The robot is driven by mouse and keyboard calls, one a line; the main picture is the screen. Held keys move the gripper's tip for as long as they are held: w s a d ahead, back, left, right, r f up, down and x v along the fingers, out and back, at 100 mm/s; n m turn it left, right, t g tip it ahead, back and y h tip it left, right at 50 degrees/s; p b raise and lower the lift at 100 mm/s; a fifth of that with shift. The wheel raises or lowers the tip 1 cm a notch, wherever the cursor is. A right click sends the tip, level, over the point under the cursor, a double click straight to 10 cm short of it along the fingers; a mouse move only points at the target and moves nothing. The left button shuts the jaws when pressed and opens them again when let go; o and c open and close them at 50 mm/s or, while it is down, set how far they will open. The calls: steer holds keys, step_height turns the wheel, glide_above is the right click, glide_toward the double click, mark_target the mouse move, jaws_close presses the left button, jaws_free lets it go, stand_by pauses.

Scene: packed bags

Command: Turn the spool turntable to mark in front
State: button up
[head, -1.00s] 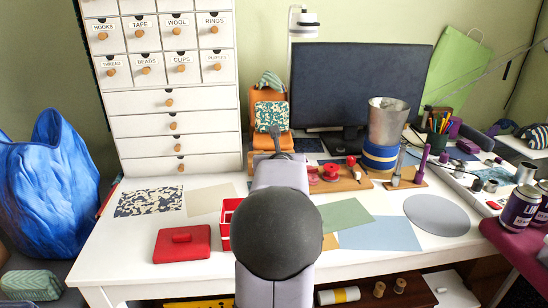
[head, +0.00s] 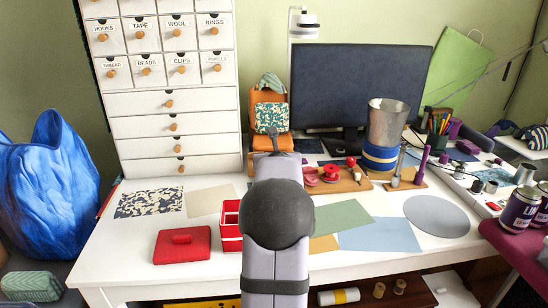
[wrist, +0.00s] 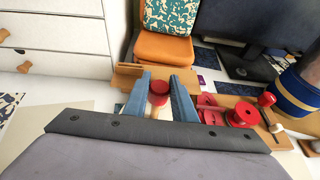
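My gripper (wrist: 161,77) shows in the wrist view as two blue fingers standing apart. A red spool-like piece (wrist: 159,87) with a pale peg below it shows in the gap between them; I cannot tell if either finger touches it. To the right, a wooden board (wrist: 262,129) carries a flat red piece (wrist: 207,103) and a red spool (wrist: 241,115). In the head view, red spools (head: 331,173) stand on this board (head: 348,184), right of my arm. I cannot tell which red piece is the turntable, and no mark is discernible. My arm hides most of the gripper there.
An orange chair-shaped stand (head: 270,142) stands behind the gripper. A metal cup on a blue-banded base (head: 380,155) and a dark monitor (head: 355,85) stand to the right and behind. White drawers (head: 170,105) rise at left. The front desk holds a red box (head: 182,243) and flat sheets.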

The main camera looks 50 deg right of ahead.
jaws_close()
